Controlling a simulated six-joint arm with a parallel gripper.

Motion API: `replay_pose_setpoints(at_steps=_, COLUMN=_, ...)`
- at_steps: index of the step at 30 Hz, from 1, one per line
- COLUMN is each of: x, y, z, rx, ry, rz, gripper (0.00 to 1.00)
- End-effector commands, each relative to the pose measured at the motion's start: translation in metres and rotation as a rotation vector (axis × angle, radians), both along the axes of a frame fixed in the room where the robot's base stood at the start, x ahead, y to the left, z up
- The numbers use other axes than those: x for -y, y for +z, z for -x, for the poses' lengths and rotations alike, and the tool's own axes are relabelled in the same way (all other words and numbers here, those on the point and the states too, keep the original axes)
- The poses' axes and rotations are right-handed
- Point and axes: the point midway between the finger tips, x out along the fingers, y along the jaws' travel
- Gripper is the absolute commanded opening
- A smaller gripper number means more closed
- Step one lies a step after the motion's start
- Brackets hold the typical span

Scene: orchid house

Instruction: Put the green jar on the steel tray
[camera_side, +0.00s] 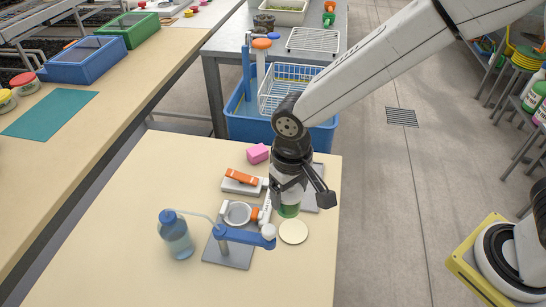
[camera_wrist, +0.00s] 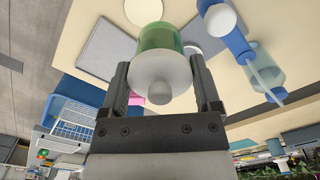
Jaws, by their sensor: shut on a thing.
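The green jar (camera_side: 289,211) has a pale lid and hangs between the fingers of my gripper (camera_side: 291,197), which is shut on it. In the wrist view the jar (camera_wrist: 160,40) points away from me, its white lid nearest, with a finger of my gripper (camera_wrist: 160,66) on each side. The steel tray (camera_side: 309,203) is a flat grey plate on the table, partly hidden behind my gripper. In the wrist view the tray (camera_wrist: 103,48) lies to the left of the jar. I cannot tell the jar's exact height above the table.
A round cream disc (camera_side: 293,232) lies just in front of the jar. A blue-armed stand (camera_side: 240,236) on a grey base and a blue bottle (camera_side: 176,237) stand to the left. An orange-topped item (camera_side: 242,177) and a pink block (camera_side: 258,153) lie behind. The table's front left is clear.

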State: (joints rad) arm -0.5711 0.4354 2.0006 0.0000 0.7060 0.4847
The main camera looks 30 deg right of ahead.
Motion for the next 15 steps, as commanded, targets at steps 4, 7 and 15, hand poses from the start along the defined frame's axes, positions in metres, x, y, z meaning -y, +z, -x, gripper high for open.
replay_pose_setpoints(at_steps=4, x=-0.0002, y=0.0003, z=-0.0004, rx=0.001, ry=0.0, rz=-0.001, gripper=0.11)
replay_pose_setpoints(at_steps=7, x=-0.0002, y=0.0003, z=-0.0005, rx=0.001, ry=0.0, rz=-0.001, gripper=0.11)
replay_pose_setpoints(at_steps=15, x=0.0064, y=0.0009, z=-0.0005, rx=0.002, ry=-0.006, rz=-0.001, gripper=0.11)
